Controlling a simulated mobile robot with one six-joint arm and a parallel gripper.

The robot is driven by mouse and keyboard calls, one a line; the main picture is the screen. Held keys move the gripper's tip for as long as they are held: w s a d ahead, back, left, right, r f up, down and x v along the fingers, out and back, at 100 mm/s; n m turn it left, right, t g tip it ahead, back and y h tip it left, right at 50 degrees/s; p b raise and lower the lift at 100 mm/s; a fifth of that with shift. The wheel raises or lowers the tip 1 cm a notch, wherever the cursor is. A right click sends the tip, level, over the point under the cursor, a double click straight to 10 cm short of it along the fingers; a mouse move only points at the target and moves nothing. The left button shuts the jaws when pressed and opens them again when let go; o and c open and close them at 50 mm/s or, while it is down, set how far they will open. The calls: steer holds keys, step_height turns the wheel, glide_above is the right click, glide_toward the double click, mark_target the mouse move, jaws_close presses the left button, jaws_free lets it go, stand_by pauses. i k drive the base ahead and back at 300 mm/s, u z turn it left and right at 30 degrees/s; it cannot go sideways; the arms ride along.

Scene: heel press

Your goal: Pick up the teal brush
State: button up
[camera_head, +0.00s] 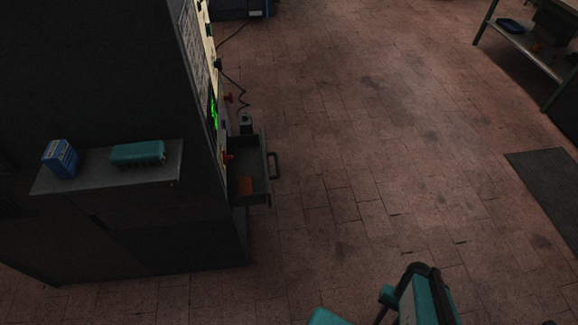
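The teal brush (138,153) lies on a small grey shelf (105,182) that juts from the side of the dark machine at the left. It looks like a teal block, lying lengthwise across the shelf. A blue box (60,158) stands on the same shelf to its left, apart from it. Teal and black parts, which look like my own arm, show at the bottom edge, right of the middle, far from the shelf. My gripper's fingertips cannot be made out.
The dark machine (95,85) fills the left side. The tiled floor in the middle is clear. A dark mat (550,190) and a workbench (530,50) are at the right.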

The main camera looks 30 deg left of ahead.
mark_target(153, 151)
steer(key=u, duration=0.05)
steer(key=i, duration=1.65)
steer(key=u, duration=5.45)
steer(key=i, duration=0.15)
steer(key=z, duration=2.7)
